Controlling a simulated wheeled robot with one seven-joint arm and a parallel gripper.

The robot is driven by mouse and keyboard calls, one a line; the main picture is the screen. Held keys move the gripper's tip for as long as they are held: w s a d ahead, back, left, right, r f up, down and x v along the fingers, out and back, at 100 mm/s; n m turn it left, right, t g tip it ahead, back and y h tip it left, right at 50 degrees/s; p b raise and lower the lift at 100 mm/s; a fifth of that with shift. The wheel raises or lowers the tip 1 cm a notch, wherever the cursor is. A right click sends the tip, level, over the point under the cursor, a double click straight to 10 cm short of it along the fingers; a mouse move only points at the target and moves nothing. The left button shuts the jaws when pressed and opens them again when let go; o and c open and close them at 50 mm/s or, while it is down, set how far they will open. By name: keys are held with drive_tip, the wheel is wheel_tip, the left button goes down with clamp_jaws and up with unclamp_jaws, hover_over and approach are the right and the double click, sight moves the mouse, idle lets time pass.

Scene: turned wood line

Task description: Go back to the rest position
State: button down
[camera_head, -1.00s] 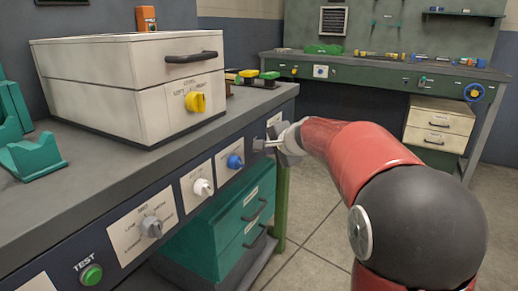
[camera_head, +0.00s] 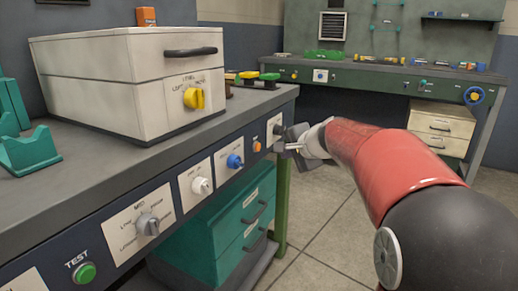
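My gripper (camera_head: 284,139) is in front of the right end of the near bench's control panel (camera_head: 113,258). It shows small and partly side-on, so I cannot tell whether its fingers are open or shut. No object is visible in it. An orange button (camera_head: 257,146) shows just left of the fingers, with a gap between them. A pale plate (camera_head: 272,131) at the panel's end is partly behind the gripper. My red arm reaches in from the lower right.
The panel also carries a blue knob (camera_head: 234,161), white knob (camera_head: 201,186), grey dial (camera_head: 148,224) and green button (camera_head: 85,272). A white box (camera_head: 95,88) with a yellow knob stands on the bench. Teal drawers (camera_head: 215,225) sit below. Open floor (camera_head: 325,215) lies right of the bench.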

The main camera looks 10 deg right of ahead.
drive_tip(key=s+a+f+n+g+p, duration=0.1)
drive_tip(key=s+a+n, duration=0.15)
drive_tip(key=s, duration=0.65)
drive_tip(key=s+a+n+g, duration=0.15)
drive_tip(key=s+n, duration=0.25)
drive_tip(key=s, duration=0.5)
drive_tip(key=s+d+f+n+g+h, duration=0.1)
drive_tip(key=s+f+n+h, duration=0.1)
drive_tip(key=s, duration=0.7)
drive_tip(key=s+d+f+n+g+h+p, duration=0.1)
drive_tip(key=s+f+n, duration=0.3)
drive_tip(key=s, duration=0.5)
wheel_tip(320, 180, down, 2)
drive_tip(key=shift+d+f+g+h, duration=0.2)
drive_tip(key=shift+d+g+h, duration=0.2)
drive_tip(key=shift+g+h, duration=0.1)
